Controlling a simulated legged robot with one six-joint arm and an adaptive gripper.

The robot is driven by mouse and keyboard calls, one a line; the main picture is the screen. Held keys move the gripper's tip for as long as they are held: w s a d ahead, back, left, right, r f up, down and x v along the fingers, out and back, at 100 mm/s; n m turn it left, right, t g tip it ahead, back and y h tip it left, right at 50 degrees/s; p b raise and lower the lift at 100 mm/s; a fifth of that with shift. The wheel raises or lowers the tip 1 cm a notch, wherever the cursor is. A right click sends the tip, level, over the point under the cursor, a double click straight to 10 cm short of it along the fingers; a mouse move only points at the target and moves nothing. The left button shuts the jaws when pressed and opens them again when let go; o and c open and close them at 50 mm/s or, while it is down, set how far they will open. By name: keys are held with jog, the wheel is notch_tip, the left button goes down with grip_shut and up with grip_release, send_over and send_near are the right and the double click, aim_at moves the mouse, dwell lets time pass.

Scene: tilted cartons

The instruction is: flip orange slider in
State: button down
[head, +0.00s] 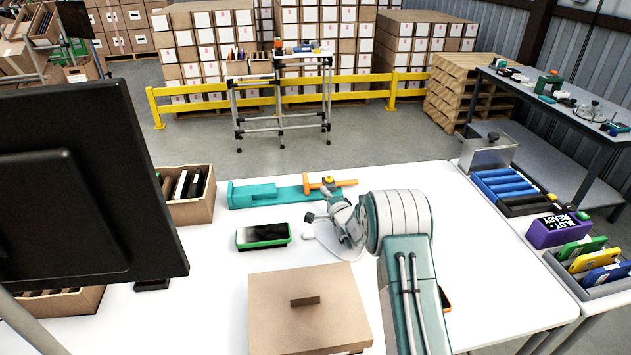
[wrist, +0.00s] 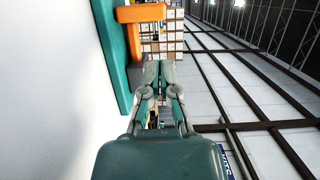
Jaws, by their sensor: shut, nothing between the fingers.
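The orange slider (head: 345,183) sits at the right end of a long teal fixture (head: 262,194) on the white table. In the wrist view the orange slider (wrist: 141,14) shows as a crossbar with a stem, beside the teal body (wrist: 108,40). My gripper (head: 314,215) is just in front of the slider in the head view. In the wrist view my gripper (wrist: 158,66) has its fingertips together and empty, close to the orange stem's lower end. I cannot tell whether they touch. A small yellow part (head: 328,181) sits on the orange piece.
A green-edged device (head: 263,235) lies left of my arm. A cardboard box (head: 309,315) stands at the front, and an open carton (head: 190,197) at the left. A dark monitor (head: 80,185) blocks the left side. Blue rolls (head: 508,187) and a purple box (head: 557,231) are at right.

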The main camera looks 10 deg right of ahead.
aim_at(306, 183)
jog(key=x, duration=0.5)
jog(key=shift+w+a, duration=0.3)
jog(key=shift+a, duration=0.1)
jog(key=shift+w, duration=0.75)
